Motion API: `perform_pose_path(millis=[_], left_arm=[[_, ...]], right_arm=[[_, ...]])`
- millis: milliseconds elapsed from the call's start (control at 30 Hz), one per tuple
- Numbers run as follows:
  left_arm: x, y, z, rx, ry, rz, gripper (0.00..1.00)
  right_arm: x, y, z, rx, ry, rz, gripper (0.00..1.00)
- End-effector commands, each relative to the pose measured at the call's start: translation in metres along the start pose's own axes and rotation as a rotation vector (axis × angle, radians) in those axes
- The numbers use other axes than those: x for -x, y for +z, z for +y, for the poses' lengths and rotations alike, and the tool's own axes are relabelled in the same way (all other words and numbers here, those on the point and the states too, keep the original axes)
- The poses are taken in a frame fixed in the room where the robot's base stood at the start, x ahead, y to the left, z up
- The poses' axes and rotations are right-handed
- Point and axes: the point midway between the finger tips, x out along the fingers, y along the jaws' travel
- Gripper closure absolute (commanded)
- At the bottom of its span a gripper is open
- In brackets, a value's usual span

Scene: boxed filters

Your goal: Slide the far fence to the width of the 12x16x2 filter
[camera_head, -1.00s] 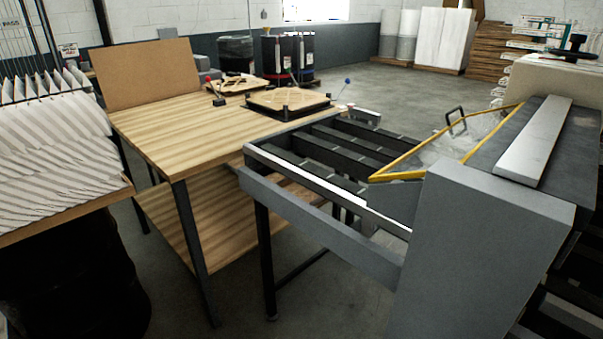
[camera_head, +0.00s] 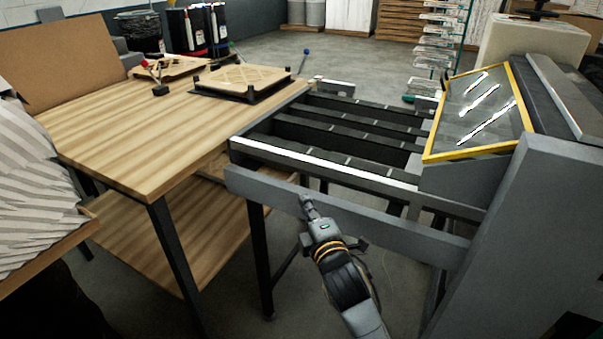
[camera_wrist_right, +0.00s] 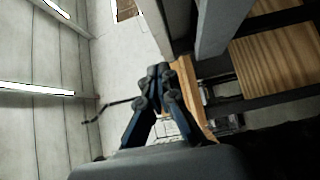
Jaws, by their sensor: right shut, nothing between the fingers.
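My right gripper (camera_head: 308,203) is shut and empty, in front of the near grey rail (camera_head: 270,194) of the conveyor machine. In the right wrist view its fingertips (camera_wrist_right: 160,76) are close together, with nothing held. Beyond the dark conveyor bars (camera_head: 350,127), a short grey piece (camera_head: 334,87) at the back edge looks like part of the far fence. My gripper is well apart from it, on the near side. A tan-framed filter (camera_head: 243,77) lies in a black holder on the wooden table; its size cannot be read. My left gripper is not in view.
The wooden table (camera_head: 140,140) stands left of the machine. A yellow-edged clear guard (camera_head: 480,108) and a grey housing (camera_head: 530,220) stand at the right. Pleated filter material (camera_head: 30,190) is at far left. Open floor (camera_head: 345,52) lies behind.

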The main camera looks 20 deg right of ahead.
Motion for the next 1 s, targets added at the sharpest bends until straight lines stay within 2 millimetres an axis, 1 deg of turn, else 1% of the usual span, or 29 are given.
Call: perform_pose_path(millis=[100,200,500,600,700,833,1000], left_arm=[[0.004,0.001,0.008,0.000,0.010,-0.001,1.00],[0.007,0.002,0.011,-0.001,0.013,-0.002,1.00],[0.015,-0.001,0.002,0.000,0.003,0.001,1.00],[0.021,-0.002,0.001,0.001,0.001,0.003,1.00],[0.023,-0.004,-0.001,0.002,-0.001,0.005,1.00],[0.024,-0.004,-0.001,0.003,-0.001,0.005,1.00],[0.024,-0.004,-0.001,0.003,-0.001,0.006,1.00]], right_arm=[[-0.015,0.000,0.002,-0.001,0.001,0.000,1.00],[-0.035,-0.001,0.003,-0.003,0.002,0.001,1.00],[-0.098,-0.001,0.002,-0.004,0.000,0.001,1.00],[-0.109,0.012,0.002,0.000,-0.001,0.000,1.00],[-0.117,0.020,0.002,-0.001,-0.001,0.002,1.00],[-0.123,0.026,0.000,-0.002,-0.001,0.003,1.00],[-0.124,0.027,0.000,-0.003,0.000,0.003,1.00]])
